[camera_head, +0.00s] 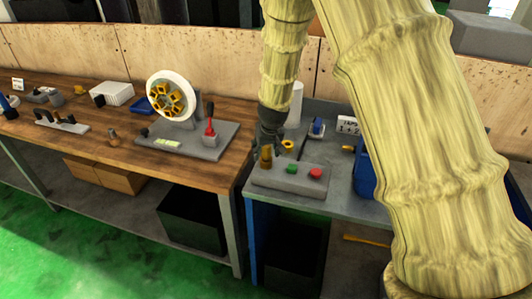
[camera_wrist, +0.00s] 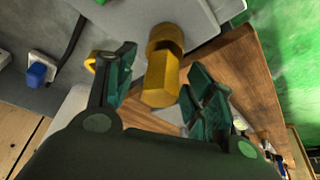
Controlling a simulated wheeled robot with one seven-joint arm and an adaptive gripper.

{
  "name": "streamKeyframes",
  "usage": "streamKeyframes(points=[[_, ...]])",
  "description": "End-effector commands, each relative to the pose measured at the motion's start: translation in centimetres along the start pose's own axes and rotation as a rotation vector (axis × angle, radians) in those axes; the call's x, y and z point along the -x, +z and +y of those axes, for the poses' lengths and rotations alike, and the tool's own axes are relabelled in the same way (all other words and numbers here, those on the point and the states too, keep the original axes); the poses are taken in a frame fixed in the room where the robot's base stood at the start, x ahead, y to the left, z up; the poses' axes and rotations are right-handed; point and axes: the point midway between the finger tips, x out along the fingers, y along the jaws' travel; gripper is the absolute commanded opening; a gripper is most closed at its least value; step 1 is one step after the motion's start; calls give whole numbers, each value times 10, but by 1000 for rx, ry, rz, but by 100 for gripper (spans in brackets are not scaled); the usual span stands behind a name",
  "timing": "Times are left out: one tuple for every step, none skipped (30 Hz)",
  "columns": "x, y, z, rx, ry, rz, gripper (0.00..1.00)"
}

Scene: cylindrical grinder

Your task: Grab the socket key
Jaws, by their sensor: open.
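A brass-coloured piece with a hexagonal end, which I take to be the socket key (camera_wrist: 163,76), stands on a grey control box (camera_head: 290,181). In the head view the same socket key (camera_head: 266,158) is at the left end of the box top. My gripper (camera_head: 270,142) is right above and behind it, pointing down. In the wrist view my gripper (camera_wrist: 160,88) is open, with one green finger on each side of the key. Gaps show between the key and the fingers, so it is not gripped. The head view partly hides the fingertips.
The control box has a green button (camera_head: 291,168) and a red button (camera_head: 316,174). A yellow ring (camera_head: 288,145) lies close behind. A blue container (camera_head: 365,175) stands to the right. On the wooden table (camera_head: 200,160) is a fixture with a white wheel (camera_head: 172,97).

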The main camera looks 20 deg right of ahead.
Motion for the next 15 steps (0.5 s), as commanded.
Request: streamKeyframes(points=[[0,0,0,0,0,0,54],[0,0,0,0,0,0,54],[0,0,0,0,0,0,48],[0,0,0,0,0,0,43],[0,0,0,0,0,0,37],[0,0,0,0,0,0,30],[0,0,0,0,0,0,24],[0,0,0,0,0,0,19],[0,0,0,0,0,0,12],[0,0,0,1,0,0,6],[0,0,0,1,0,0,2],[0,0,0,0,0,1,2],[0,0,0,0,0,1,2],[0,0,0,0,0,1,2],[0,0,0,1,0,1,2]])
